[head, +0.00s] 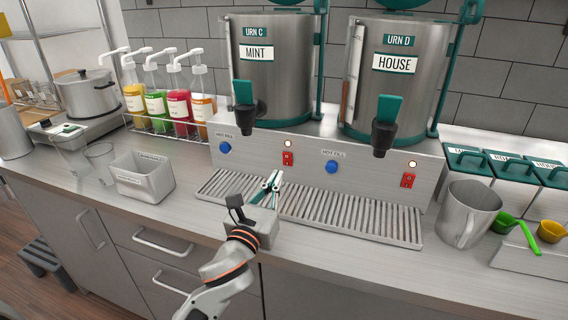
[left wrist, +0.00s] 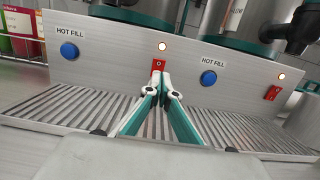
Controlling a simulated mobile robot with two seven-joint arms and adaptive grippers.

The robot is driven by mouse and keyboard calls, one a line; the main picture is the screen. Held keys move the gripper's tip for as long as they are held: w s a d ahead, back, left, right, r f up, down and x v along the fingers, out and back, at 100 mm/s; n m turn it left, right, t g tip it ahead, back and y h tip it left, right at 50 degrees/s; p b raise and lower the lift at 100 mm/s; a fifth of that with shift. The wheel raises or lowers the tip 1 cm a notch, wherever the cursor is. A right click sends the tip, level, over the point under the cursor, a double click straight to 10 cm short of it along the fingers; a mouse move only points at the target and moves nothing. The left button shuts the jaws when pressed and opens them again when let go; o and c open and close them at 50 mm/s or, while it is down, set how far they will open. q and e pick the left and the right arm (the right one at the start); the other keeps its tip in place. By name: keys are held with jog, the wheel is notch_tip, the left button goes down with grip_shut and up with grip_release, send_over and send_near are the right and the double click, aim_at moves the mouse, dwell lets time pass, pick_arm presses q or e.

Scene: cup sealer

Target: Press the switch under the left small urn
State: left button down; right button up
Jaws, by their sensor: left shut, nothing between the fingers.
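The left urn, labelled URN C MINT (head: 283,75), stands on a steel base. Below it on the base's front panel is a red rocker switch (head: 288,158), with a small lit lamp (head: 288,143) above it. My left gripper (head: 276,177) is shut and empty, just in front of and a little below that switch. In the left wrist view the closed fingertips (left wrist: 162,78) point at the red switch (left wrist: 158,64) and cover its lower part. I cannot tell whether they touch it. My right gripper is not in view.
A blue HOT FILL button (head: 225,148) is left of the switch, another (head: 332,166) right. Urn D (head: 396,80) has its own red switch (head: 408,180). A slatted drip tray (head: 330,215) lies below. A steel pitcher (head: 468,215) stands right, a grey bin (head: 142,178) left.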

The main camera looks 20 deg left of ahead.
aim_at(288, 157)
pick_arm(q)
jog(key=w, duration=0.5)
jog(key=shift+w+d+r, duration=0.1)
jog(key=shift+w+r, duration=0.1)
jog(key=shift+r, duration=0.15)
jog(key=shift+w, duration=0.5)
